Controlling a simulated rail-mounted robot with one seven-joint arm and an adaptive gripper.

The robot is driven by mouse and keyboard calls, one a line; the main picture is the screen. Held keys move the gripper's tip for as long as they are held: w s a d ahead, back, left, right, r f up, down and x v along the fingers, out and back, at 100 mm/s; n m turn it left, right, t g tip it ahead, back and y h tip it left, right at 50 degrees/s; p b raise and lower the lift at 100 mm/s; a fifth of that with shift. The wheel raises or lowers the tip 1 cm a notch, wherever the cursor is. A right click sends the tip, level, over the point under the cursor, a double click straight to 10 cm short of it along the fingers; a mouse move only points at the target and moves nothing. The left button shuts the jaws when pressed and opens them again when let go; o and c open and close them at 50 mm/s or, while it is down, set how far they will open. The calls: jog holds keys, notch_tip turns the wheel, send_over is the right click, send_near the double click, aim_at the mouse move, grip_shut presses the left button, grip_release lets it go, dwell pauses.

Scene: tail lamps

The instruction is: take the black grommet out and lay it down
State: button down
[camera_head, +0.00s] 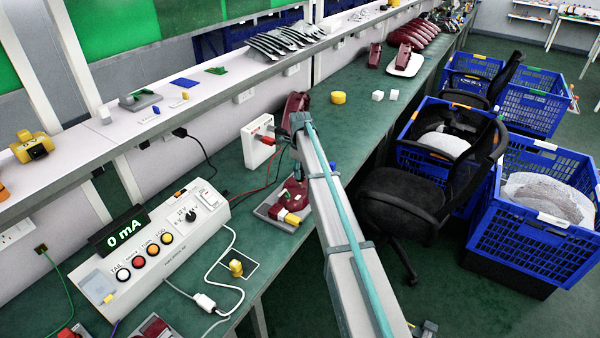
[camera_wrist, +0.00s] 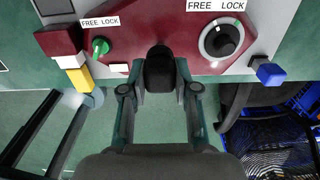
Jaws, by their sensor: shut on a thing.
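In the wrist view, my gripper (camera_wrist: 160,85) is shut on a dark rounded piece, which I take to be the black grommet (camera_wrist: 160,68). The grommet overlaps the near edge of the dark red lamp housing (camera_wrist: 130,52). I cannot tell whether it still touches the housing. In the head view, the lamp housing (camera_head: 290,194) sits in its fixture on the green bench, partly behind my arm. My gripper and the grommet are largely hidden there.
In the wrist view, a black round knob (camera_wrist: 222,40) and a green knob (camera_wrist: 101,46) stand beside FREE LOCK labels. A yellow block (camera_wrist: 78,78) and a blue knob (camera_wrist: 270,74) flank the housing. A white control box (camera_head: 160,240) stands left on the green bench.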

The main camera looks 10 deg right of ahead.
dwell(0.3)
jog(key=shift+r+p, duration=0.4)
jog(key=shift+r, duration=0.45)
jog(key=shift+d+f+b, duration=0.15)
jog(key=shift+f+b, duration=0.1)
jog(key=shift+b, duration=0.35)
